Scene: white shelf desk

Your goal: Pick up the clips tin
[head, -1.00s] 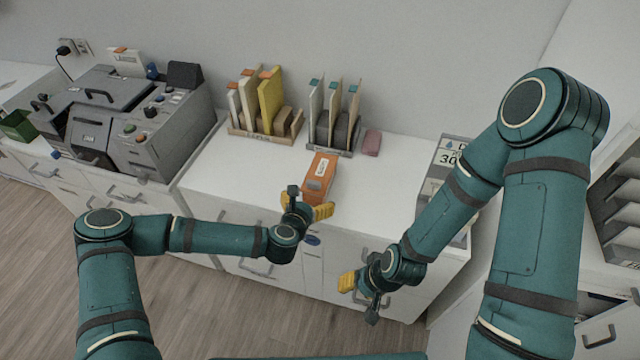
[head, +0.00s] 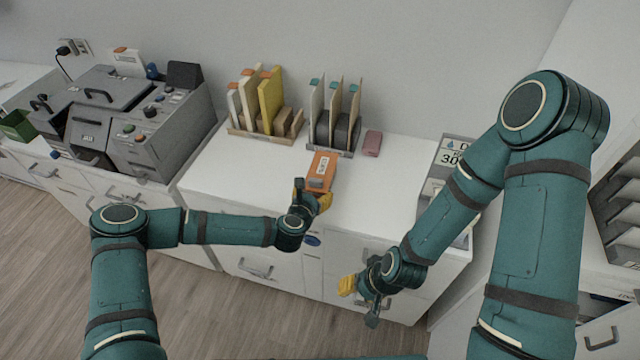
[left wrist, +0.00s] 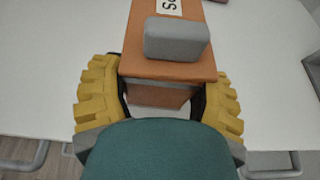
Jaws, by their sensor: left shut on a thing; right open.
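The clips tin (head: 321,166) is an orange box with a white label, on or just above the white desk near its front edge. In the left wrist view, the orange tin (left wrist: 135,68) has a grey block on its near end. My left gripper (head: 312,201) is shut on the tin's near end, with yellow fingers on both sides. The left wrist view shows the gripper (left wrist: 160,97) around the tin, its palm hiding part of the near side. I cannot tell whether the tin is clear of the desk. My right gripper (head: 358,294) is open and empty, in front of the desk.
Two file racks (head: 262,137) (head: 333,151) with upright folders stand at the back. A grey machine (head: 140,120) stands left. The desk (head: 385,185) is clear right of the tin.

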